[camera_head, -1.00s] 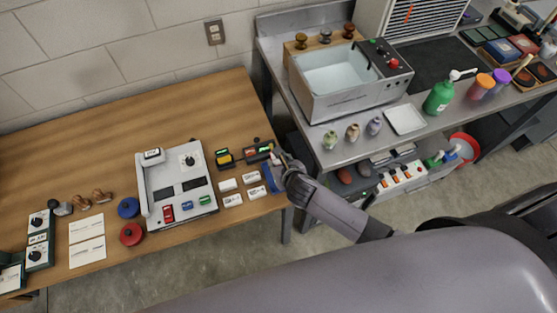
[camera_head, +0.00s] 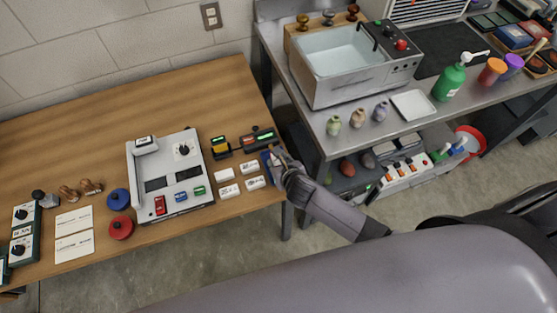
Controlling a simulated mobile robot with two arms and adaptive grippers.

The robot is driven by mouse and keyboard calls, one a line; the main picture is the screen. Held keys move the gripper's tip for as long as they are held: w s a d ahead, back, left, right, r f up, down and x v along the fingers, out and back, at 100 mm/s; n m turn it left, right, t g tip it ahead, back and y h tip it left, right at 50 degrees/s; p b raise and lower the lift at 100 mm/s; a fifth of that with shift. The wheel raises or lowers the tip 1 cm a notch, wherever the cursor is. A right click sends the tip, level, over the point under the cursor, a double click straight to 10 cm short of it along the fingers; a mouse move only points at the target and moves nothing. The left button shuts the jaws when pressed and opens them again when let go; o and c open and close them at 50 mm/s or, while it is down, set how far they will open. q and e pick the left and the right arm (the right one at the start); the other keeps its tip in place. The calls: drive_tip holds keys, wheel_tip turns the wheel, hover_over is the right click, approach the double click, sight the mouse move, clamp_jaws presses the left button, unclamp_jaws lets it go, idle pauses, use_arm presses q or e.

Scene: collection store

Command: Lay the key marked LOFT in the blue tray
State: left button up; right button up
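My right gripper (camera_head: 275,156) is at the right end of the wooden table, small and dark, with its fingers over or beside a blue object. That blue object (camera_head: 267,163) may be the blue tray; the gripper hides part of it. Whether the fingers are apart or hold something is too small to tell. Several small white pieces with dark print, one of them a white block (camera_head: 225,175), lie just left of the gripper. Their print is unreadable, and I cannot make out a key marked LOFT. My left gripper is out of view.
A grey-white panel device (camera_head: 170,184) stands left of the white pieces. Black devices with green displays (camera_head: 257,137) lie behind them. Blue (camera_head: 118,198) and red (camera_head: 121,228) round items sit further left. The back of the wooden table is clear.

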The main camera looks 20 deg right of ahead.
drive_tip(key=o, duration=1)
drive_tip(key=v, duration=1.2)
